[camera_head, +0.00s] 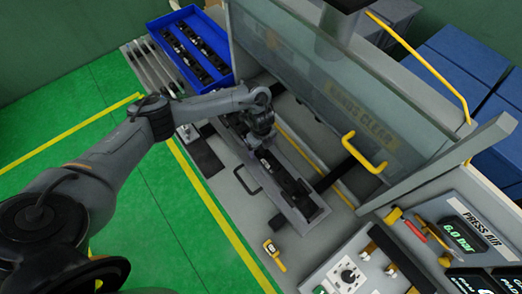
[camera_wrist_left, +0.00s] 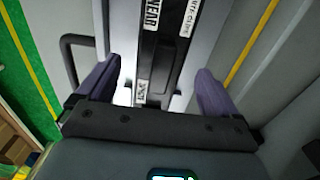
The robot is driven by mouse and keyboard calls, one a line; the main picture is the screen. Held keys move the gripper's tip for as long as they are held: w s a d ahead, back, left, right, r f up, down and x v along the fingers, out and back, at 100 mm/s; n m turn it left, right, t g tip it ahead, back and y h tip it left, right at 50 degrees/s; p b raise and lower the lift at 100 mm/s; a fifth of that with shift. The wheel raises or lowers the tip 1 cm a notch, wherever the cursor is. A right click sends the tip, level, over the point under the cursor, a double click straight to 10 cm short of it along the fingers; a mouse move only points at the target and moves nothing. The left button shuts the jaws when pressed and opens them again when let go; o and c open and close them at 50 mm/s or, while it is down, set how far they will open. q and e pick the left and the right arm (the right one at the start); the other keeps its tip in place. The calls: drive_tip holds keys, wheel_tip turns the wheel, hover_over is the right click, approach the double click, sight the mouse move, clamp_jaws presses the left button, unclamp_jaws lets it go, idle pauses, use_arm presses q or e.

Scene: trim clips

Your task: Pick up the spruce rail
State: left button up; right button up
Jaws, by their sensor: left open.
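My left gripper (camera_head: 259,150) is open above the long grey fixture (camera_head: 312,208) on the bench. In the left wrist view its purple fingers (camera_wrist_left: 157,78) stand apart on either side of a long dark bar (camera_wrist_left: 160,50) with white labels. This dark bar (camera_head: 290,184) lies lengthwise in the fixture, its far end hidden by the gripper. I see nothing held between the fingers. I cannot tell by colour whether the dark bar is the spruce rail. My right gripper is not in view.
A blue bin (camera_head: 228,82) with dark strips stands at the back, beside several pale rods (camera_head: 151,66). A clear guard panel (camera_head: 330,95) with a yellow handle (camera_head: 364,153) rises right of the fixture. A yellow device (camera_head: 272,251) and a control panel (camera_head: 347,275) are at the front.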

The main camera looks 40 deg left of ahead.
use_arm(q)
drive_tip(key=shift+f, duration=0.8)
drive_tip(key=c, duration=1.4)
